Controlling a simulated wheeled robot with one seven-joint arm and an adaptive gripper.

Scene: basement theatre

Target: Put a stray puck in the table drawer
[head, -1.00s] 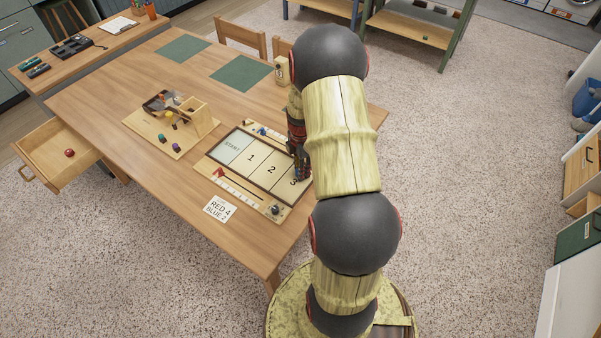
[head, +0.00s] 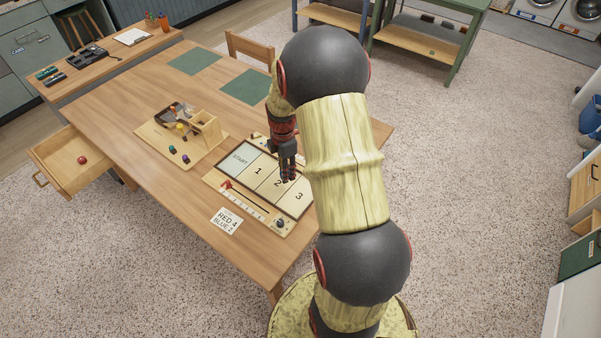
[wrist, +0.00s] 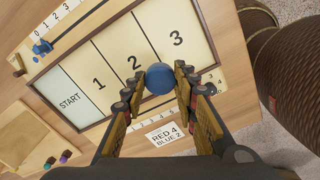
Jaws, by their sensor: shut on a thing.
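In the wrist view a blue puck (wrist: 160,78) sits between the fingertips of my gripper (wrist: 158,88), which is shut on it over the numbered board (wrist: 112,48) near zone 2. In the head view my gripper (head: 288,178) points down above the same board (head: 236,160), and the puck is too small there to make out. The table drawer (head: 100,176) is pulled open at the left side of the table. A small red puck-like object (head: 82,160) lies in it.
A wooden tray with small coloured pieces (head: 165,148) stands left of the board. A score card (head: 227,220) reading RED 4, BLUE 2 lies in front of it. Green mats (head: 195,61) lie at the table's back. The front left of the tabletop is clear.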

